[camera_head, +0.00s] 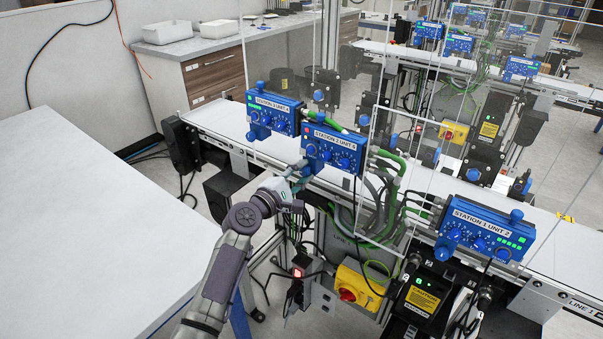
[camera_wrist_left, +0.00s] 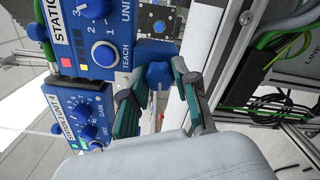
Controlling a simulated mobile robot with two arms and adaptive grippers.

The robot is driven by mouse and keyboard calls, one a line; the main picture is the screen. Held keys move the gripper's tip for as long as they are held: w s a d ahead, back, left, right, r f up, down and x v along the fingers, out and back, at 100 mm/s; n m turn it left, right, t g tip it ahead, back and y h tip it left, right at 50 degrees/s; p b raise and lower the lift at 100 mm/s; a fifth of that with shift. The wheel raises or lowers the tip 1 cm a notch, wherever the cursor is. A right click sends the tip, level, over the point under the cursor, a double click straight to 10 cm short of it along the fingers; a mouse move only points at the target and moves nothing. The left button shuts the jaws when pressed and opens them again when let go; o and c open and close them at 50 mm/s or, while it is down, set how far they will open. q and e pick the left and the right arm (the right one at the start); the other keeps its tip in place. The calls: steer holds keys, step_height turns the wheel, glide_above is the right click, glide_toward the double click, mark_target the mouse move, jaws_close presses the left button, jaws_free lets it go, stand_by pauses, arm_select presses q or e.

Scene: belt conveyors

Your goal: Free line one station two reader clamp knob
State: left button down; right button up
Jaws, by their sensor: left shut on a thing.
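The reader labelled Station 2 (camera_head: 333,150) is a blue box with dials on the near edge of the line, its unit number hard to read. In the left wrist view, the reader (camera_wrist_left: 128,45) fills the upper left. Below its housing is a blue lobed clamp knob (camera_wrist_left: 159,75). My left gripper (camera_wrist_left: 160,84) is shut on this knob, one finger on each side. My right gripper is not in view.
Another blue reader (camera_head: 272,116) stands to the left and the Station 1 reader (camera_head: 487,229) to the right. Clear panels (camera_head: 436,120) and green cables (camera_head: 385,190) are close by. A yellow switch box (camera_head: 358,288) is below. The white table (camera_head: 85,210) at left is bare.

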arm_select(q)
steer(key=c, duration=0.9)
jaws_free()
steer(key=shift+o, duration=0.2)
steer(key=v, duration=1.2)
steer(key=shift+f, duration=0.1)
